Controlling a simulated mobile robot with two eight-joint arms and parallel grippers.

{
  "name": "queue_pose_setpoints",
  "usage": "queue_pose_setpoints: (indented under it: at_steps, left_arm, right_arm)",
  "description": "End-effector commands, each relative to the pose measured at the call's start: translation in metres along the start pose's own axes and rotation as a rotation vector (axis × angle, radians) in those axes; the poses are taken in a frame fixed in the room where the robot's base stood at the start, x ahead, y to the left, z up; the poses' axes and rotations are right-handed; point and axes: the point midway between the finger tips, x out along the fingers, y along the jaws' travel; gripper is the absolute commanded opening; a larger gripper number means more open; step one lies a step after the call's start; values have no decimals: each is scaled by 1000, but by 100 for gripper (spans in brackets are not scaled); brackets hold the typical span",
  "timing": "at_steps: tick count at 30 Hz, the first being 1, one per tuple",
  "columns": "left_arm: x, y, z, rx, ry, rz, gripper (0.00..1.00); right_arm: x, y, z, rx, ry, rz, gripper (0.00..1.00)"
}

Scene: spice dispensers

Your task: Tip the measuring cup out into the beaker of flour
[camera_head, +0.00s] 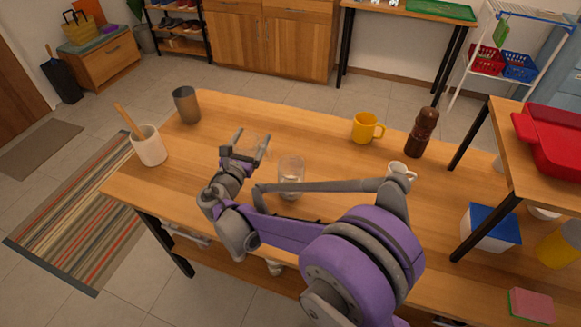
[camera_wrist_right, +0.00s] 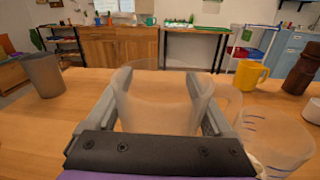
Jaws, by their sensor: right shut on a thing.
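My right gripper (camera_head: 251,144) is shut on a clear measuring cup and holds it above the wooden table, left of the beaker. The cup is faint between the fingers in the head view; it shows clearly in the right wrist view (camera_wrist_right: 162,100), looking upright, and I see no contents in it. The clear beaker (camera_head: 291,178) stands on the table with pale flour low inside, partly behind my arm. In the right wrist view, the beaker (camera_wrist_right: 276,138) with blue marks is at the lower right, apart from the fingers. My left gripper is not in view.
A grey tumbler (camera_head: 187,106) and a white crock (camera_head: 149,148) with a wooden spoon stand at the table's left end. A yellow mug (camera_head: 364,127), a brown mill (camera_head: 423,134) and a small white cup (camera_head: 399,168) stand to the right. The table's back middle is clear.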

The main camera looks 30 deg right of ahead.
Motion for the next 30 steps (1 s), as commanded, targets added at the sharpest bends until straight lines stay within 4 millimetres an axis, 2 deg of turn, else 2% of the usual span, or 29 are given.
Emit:
queue_pose_setpoints:
  at_steps: [3,7,19,30]
  left_arm:
    - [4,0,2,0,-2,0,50]
    - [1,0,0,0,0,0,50]
    - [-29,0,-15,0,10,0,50]
    - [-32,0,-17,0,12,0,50]
  right_arm:
    - [0,2,-6,-24,0,0,19]
    - [0,2,0,-33,-1,0,19]
    - [0,6,44,-33,-1,0,19]
    - [-1,6,43,-31,-2,17,19]
